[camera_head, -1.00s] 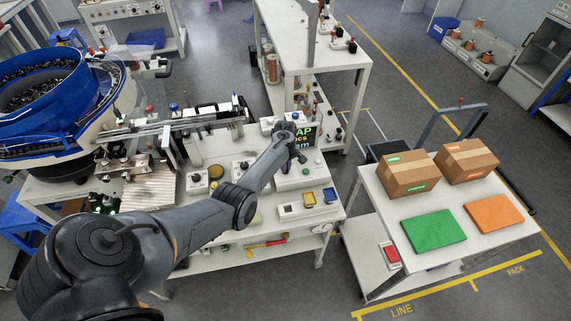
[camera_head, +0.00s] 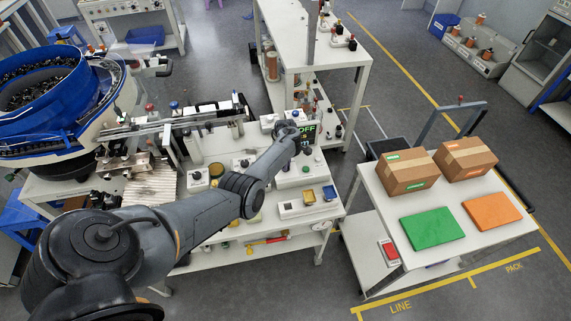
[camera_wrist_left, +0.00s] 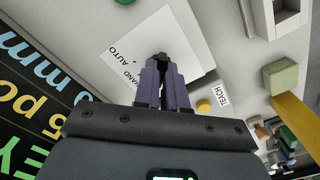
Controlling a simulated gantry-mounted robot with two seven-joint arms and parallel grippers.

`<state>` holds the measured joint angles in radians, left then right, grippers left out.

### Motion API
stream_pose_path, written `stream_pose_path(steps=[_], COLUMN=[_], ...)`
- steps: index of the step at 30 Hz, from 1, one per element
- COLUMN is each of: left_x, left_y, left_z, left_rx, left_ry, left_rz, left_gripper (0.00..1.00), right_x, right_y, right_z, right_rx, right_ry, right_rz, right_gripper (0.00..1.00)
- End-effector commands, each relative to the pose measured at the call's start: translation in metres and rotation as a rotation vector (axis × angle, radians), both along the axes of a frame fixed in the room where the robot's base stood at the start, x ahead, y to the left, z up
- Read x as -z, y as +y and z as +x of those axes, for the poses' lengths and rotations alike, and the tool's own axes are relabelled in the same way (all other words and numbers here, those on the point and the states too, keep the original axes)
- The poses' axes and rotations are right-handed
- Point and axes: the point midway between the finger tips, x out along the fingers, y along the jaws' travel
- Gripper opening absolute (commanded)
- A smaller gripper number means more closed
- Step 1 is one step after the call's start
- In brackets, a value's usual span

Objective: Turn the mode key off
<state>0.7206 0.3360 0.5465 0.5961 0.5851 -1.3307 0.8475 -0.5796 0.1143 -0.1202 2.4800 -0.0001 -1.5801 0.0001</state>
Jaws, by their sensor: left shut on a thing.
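My left gripper (camera_head: 294,148) is over the control box at the right end of the bench, beside the dark display (camera_head: 308,130). In the left wrist view its purple fingers (camera_wrist_left: 162,64) are shut on a small black mode key (camera_wrist_left: 162,56). The key sits on a white label plate (camera_wrist_left: 140,45) marked HAND and AUTO. The fingers hide most of the key, so I cannot tell its exact angle. In the head view the display shows green letters reading OFF. The display also shows in the left wrist view (camera_wrist_left: 35,95). My right gripper is not in view.
A yellow button (camera_wrist_left: 204,106) and a TEACH label (camera_wrist_left: 222,94) are close to the fingers. A blue bowl feeder (camera_head: 45,85) stands on the left. A cart with cardboard boxes (camera_head: 405,172) and a green panel (camera_head: 433,229) is on the right.

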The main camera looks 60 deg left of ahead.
Motion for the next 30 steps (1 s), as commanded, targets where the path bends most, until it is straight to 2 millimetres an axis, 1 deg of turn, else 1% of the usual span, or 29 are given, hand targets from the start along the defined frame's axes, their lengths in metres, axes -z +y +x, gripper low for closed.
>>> stream_pose_path(steps=[6,7,11,12,19,23,26,30], left_x=[0.001,0.001,0.0,0.0,0.0,-0.005,-0.015,-0.038], left_y=[0.0,0.0,0.0,0.0,0.0,0.001,0.001,0.001], left_z=[-0.001,-0.001,-0.001,0.0,0.0,0.0,0.0,0.0], left_rx=[-0.004,-0.004,-0.003,-0.002,-0.001,0.0,-0.001,-0.001], left_ry=[0.0,0.0,0.0,0.0,0.0,0.0,0.0,-0.002], left_rz=[0.001,0.001,0.0,0.0,0.0,0.001,0.001,0.003], left_gripper=[0.0,0.14,0.34,0.36,0.36,0.36,0.36,0.36], right_x=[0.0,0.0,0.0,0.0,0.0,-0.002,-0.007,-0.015], right_y=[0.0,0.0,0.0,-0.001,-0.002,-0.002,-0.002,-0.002], right_z=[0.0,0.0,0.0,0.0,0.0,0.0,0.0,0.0], right_rx=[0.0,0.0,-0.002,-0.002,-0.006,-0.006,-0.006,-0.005], right_ry=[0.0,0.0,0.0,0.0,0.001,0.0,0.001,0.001], right_rz=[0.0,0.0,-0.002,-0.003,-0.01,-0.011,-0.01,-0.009], right_gripper=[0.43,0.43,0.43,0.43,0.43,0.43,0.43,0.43])
